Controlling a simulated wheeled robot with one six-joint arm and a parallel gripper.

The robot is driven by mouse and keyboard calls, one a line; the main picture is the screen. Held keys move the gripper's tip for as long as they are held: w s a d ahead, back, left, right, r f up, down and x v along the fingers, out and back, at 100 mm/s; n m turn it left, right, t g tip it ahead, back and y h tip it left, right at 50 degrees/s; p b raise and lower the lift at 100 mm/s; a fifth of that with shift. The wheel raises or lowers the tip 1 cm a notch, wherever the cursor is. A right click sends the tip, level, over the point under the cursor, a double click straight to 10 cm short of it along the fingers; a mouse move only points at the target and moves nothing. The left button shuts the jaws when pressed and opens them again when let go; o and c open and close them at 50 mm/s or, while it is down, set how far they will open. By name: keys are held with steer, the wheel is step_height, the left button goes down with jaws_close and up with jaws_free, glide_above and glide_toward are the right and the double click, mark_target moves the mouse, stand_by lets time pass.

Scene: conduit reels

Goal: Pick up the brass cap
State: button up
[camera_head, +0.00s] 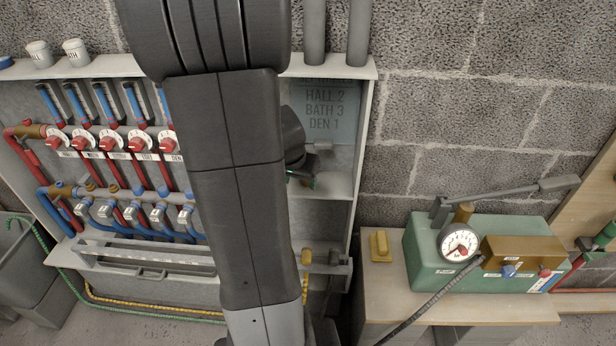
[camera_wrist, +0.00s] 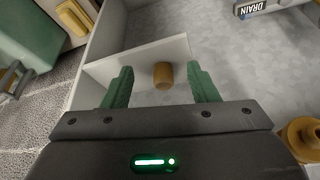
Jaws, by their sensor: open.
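The brass cap (camera_wrist: 163,76) is a small brown-gold cylinder in the wrist view, in the white-walled cabinet. My gripper (camera_wrist: 160,72) is open, with one green finger to each side of the cap in the picture. A gap shows between the cap and each finger. I cannot tell whether the fingertips reach as deep as the cap. In the head view, my arm hides most of my gripper, and only a little green shows by the cabinet shelf (camera_head: 333,186). I cannot make out the cap there.
Left of my arm in the head view are red and blue pipes with valves (camera_head: 112,143). A green pump box (camera_head: 428,262) with a gauge stands on a bench (camera_head: 385,312) at right. A brass fitting (camera_wrist: 302,138) shows at the wrist view's right edge.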

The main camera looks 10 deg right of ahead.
steer(key=shift+w+d, duration=0.35)
steer(key=shift+w, duration=0.5)
steer(key=w+d, duration=0.2)
steer(key=w, duration=0.1)
steer(key=shift+p, duration=0.35)
steer(key=shift+w+f+b, duration=0.15)
steer(key=shift+f+b, duration=0.2)
steer(key=shift+f, duration=0.55)
steer(key=shift+w+d+f, duration=0.2)
steer(key=shift+w+f, duration=0.05)
steer(key=shift+f, duration=0.3)
steer(key=shift+c, duration=0.2)
steer(key=c, duration=1.1)
